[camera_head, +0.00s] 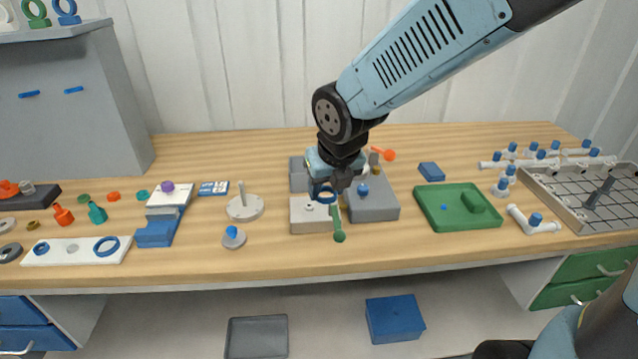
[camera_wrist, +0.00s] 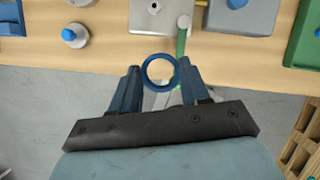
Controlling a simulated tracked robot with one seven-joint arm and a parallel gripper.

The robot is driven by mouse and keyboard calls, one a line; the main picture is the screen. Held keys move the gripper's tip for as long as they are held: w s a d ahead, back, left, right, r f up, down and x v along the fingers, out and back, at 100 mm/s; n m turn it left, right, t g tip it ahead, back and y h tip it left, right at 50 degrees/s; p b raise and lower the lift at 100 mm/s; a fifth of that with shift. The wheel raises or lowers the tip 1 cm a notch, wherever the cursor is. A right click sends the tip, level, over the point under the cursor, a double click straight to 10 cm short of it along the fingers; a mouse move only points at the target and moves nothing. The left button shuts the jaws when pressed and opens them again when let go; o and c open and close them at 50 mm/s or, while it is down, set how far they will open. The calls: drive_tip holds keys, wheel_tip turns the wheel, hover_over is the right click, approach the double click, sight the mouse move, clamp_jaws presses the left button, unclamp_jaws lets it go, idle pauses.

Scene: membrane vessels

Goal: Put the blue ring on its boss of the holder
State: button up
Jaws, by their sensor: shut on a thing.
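My gripper (camera_head: 326,190) is shut on the blue ring (camera_head: 327,198), over the front middle of the bench. In the wrist view my gripper (camera_wrist: 160,73) has the blue ring (camera_wrist: 146,75) between its two fingertips, its opening facing the camera. A pale grey block (camera_head: 308,226) lies just below and left of the ring in the head view. It has a small round boss (camera_head: 310,207) on top and looks like the holder. In the wrist view the block (camera_wrist: 150,27) is beyond the ring, apart from it. I cannot tell the ring's height above it.
A green lever (camera_head: 339,236) with a round end stands close to the ring. A grey block (camera_head: 373,208) with a blue knob is to the right, and a green tray (camera_head: 430,212) further right. A grey round base with a blue cap (camera_head: 233,238) stands left.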

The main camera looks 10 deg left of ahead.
sight(330, 200)
drive_tip(key=shift+s+d+r, duration=0.4)
drive_tip(key=shift+s, duration=0.3)
drive_tip(key=shift+s+d+r, duration=0.4)
drive_tip(key=shift+s, duration=0.3)
wheel_tip(330, 200, up, 4)
